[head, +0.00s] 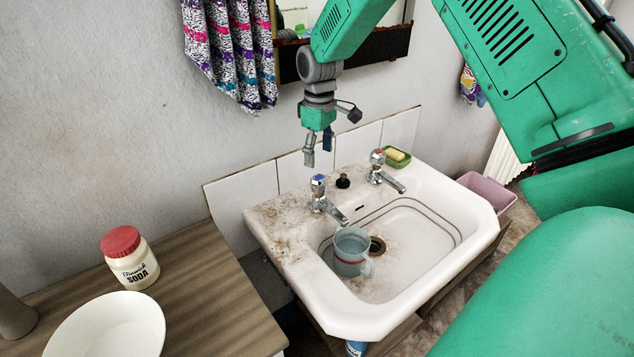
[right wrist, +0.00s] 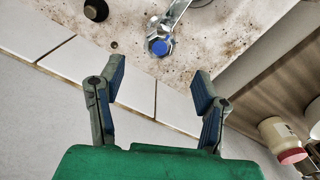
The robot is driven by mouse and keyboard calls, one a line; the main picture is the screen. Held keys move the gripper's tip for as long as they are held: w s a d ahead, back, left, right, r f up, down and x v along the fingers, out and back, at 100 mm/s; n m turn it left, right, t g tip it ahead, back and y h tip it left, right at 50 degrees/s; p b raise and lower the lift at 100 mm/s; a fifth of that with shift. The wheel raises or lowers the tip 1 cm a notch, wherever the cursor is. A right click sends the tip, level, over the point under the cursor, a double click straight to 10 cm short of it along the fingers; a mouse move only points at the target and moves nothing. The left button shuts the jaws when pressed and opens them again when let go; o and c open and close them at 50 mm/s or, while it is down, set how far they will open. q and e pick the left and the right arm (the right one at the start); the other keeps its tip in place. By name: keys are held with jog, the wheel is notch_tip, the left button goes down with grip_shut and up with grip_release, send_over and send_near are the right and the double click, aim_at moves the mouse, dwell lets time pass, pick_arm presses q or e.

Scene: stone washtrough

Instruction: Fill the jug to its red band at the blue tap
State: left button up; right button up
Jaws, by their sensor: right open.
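The clear jug (head: 346,246) stands upright in the basin below the blue tap's spout, its handle toward the front right. Its red band (head: 350,262) shows around the lower part of its wall. I cannot tell the water level or whether water runs. The blue tap (head: 319,188) is on the basin's back left; its blue-capped knob also shows in the right wrist view (right wrist: 160,46). My right gripper (head: 318,156) is open and empty above the blue tap, fingers pointing down, apart from it. My left gripper is not in view.
The red tap (head: 376,160) and a green soap dish (head: 397,158) are right of it on the white basin (head: 460,205). A black plug (head: 343,181) sits between the taps. A soda jar (head: 130,260) and white bowl (head: 108,328) are on the wooden counter at left.

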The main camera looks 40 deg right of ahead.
aim_at(319, 177)
notch_tip(319, 177, down, 9)
jog(key=shift+f, duration=0.1)
dwell(0.3)
jog(key=c, duration=1.2)
